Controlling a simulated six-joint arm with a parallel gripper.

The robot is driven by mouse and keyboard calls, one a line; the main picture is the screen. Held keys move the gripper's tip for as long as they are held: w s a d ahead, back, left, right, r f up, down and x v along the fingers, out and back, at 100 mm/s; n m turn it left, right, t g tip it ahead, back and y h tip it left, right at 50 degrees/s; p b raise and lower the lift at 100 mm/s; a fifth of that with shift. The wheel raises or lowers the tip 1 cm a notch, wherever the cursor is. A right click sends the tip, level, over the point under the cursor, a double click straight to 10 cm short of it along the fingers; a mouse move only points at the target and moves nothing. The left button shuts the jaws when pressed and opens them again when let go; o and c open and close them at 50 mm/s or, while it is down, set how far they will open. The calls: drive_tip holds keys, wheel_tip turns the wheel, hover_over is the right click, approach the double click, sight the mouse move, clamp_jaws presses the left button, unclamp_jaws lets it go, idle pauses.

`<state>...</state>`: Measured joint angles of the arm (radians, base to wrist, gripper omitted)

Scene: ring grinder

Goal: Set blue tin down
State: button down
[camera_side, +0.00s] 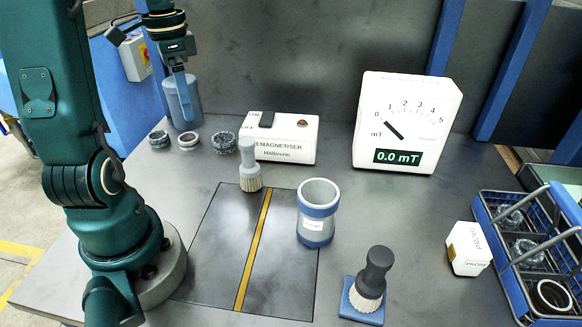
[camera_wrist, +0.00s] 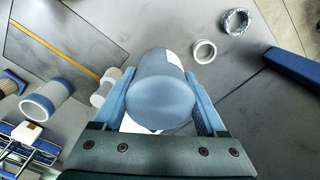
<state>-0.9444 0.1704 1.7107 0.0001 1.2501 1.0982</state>
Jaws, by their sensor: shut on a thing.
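The blue tin (camera_side: 188,112), a plain grey-blue cylinder, is at the back left in the side view, left of the demagnetiser and behind the rings. My gripper (camera_side: 181,98) points down and is shut on it. In the wrist view my gripper (camera_wrist: 162,98) has one blue finger on each side of the tin (camera_wrist: 162,92), and the tin's rounded end faces the camera. The tin looks upright in the side view. I cannot tell whether its base touches the bench.
Several rings (camera_side: 189,141) lie just in front of the tin. The white demagnetiser (camera_side: 285,138) stands to its right, with a pale brush (camera_side: 249,172) in front. A blue-banded pot (camera_side: 317,226), dark-handled brush (camera_side: 373,270), meter (camera_side: 405,120) and wire basket (camera_side: 500,255) are further right.

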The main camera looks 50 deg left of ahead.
drive_tip(key=w+d+m, duration=0.7)
drive_tip(key=w+d, duration=0.1)
drive_tip(key=w, duration=0.5)
drive_tip(key=shift+m, duration=0.8)
drive_tip(key=w+d+f, duration=0.2)
drive_tip(key=d, duration=0.2)
drive_tip(key=w+d+f, duration=0.2)
drive_tip(key=d+f, duration=0.1)
drive_tip(key=d, duration=0.2)
drive_tip(key=w+d+f, duration=0.2)
drive_tip(key=d, duration=0.2)
drive_tip(key=shift+w+d+f, duration=0.1)
drive_tip(key=shift+d+f, duration=0.2)
drive_tip(key=shift+d, duration=0.1)
drive_tip(key=shift+f, duration=1.9)
drive_tip(key=shift+f, duration=0.1)
